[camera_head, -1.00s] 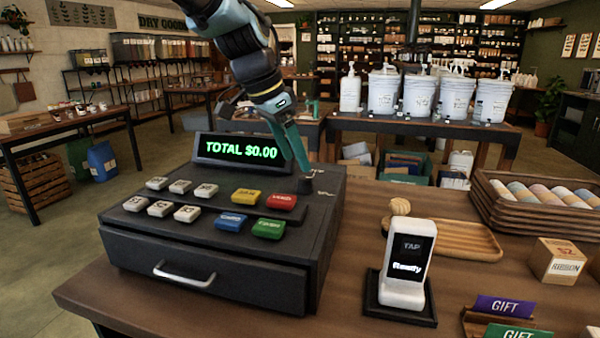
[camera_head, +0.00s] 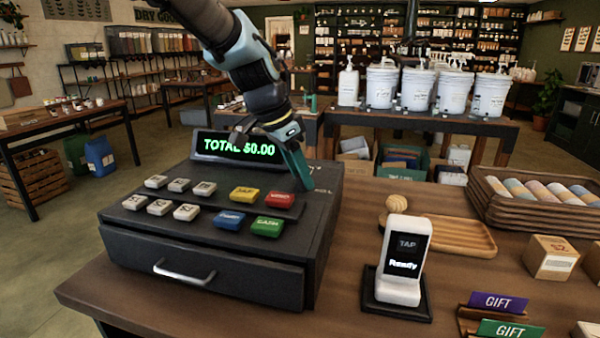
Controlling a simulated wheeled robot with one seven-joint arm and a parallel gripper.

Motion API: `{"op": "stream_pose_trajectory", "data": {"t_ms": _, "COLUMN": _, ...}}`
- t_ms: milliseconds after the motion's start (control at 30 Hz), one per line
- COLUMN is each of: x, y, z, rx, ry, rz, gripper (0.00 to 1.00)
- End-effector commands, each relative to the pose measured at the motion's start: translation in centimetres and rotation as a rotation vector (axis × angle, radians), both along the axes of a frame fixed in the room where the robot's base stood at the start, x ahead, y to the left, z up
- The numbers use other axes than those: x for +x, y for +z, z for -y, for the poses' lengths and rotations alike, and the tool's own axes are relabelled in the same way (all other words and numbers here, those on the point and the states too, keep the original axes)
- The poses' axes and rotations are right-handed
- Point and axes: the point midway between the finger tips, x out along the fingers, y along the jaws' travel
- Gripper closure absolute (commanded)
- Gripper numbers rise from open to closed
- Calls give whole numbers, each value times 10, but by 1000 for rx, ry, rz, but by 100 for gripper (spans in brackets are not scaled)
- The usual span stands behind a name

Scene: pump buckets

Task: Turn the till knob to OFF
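The dark till (camera_head: 205,245) stands on the wooden counter, with its drawer shut and its display (camera_head: 238,148) reading TOTAL $0.00 in green. My gripper (camera_head: 304,183) reaches down from the top, and its teal fingertips are at the right rear of the till's top. The till knob showed there earlier as a small dark piece; now the fingers hide it. White lettering (camera_head: 322,190) shows just right of the fingertips, too small to read. The fingers overlap in this view, so their gap and any contact with the knob cannot be told.
White, yellow, red, blue and green keys (camera_head: 244,194) stand up left of my fingers. A card reader (camera_head: 402,262) reading TAP Ready stands to the right on the counter. A wooden tray (camera_head: 450,234) and stacked crates (camera_head: 490,213) lie beyond. Bare counter separates till and reader.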

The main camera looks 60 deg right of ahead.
Motion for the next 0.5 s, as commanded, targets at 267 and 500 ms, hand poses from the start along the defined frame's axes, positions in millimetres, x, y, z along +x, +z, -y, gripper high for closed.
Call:
{"op": "stream_pose_trajectory", "data": {"t_ms": 267, "x": 0, "y": 0, "z": 0, "rx": 0, "ry": 0, "rz": 0, "gripper": 87}}
{"op": "stream_pose_trajectory", "data": {"t_ms": 500, "x": 0, "y": 0, "z": 0, "rx": 0, "ry": 0, "rz": 0, "gripper": 100}}
